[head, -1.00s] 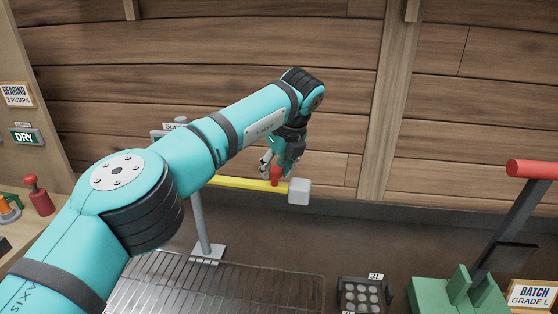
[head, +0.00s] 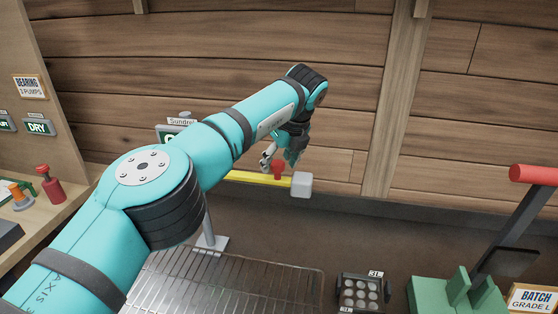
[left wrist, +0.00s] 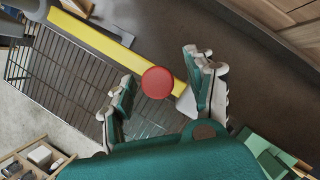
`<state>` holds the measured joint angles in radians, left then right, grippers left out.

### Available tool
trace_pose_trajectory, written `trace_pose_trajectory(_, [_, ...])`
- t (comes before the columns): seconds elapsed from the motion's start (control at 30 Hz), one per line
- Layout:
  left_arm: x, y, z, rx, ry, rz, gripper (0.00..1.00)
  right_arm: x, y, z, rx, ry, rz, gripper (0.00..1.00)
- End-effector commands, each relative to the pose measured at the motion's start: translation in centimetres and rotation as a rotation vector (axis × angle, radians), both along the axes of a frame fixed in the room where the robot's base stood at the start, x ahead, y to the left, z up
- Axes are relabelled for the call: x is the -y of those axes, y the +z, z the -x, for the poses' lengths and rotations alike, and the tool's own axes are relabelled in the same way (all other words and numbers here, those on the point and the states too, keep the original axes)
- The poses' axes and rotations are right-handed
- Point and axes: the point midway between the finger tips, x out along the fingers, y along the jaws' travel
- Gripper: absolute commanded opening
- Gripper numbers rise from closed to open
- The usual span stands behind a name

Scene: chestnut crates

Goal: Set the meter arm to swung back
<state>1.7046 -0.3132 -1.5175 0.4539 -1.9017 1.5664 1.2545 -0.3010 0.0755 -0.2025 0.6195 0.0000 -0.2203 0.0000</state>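The meter arm is a yellow bar (head: 245,177) with a red knob (head: 279,169) and a pale grey block (head: 302,184) at its right end. It extends right from a grey post (head: 210,236), and my left arm hides part of it. My left gripper (head: 277,160) is at the red knob in the head view. In the left wrist view the gripper (left wrist: 160,95) is open, with the round red knob (left wrist: 158,83) showing between its spread fingers. I cannot tell whether a finger touches it. My right gripper is in neither view.
A wire rack (head: 235,285) lies below the bar. A dark tray of round cups (head: 361,294) stands right of it. A red-handled lever (head: 520,210) on a green base (head: 455,298) stands at the right. A plank wall (head: 240,60) is behind; a shelf with bottles (head: 48,185) is left.

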Motion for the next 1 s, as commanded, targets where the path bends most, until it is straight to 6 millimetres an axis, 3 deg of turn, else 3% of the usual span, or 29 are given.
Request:
trace_pose_trajectory(0.33, [0.2,0.8,0.3,-0.002,-0.001,-0.001,0.56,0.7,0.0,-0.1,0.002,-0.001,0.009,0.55])
trace_pose_trajectory(0.8, [2.0,9.2,3.3,0.001,-0.002,-0.001,0.56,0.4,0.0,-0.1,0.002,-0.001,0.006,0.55])
trace_pose_trajectory(1.0, [2.3,10.8,3.9,-0.003,-0.001,-0.001,0.56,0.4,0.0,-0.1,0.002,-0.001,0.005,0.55])
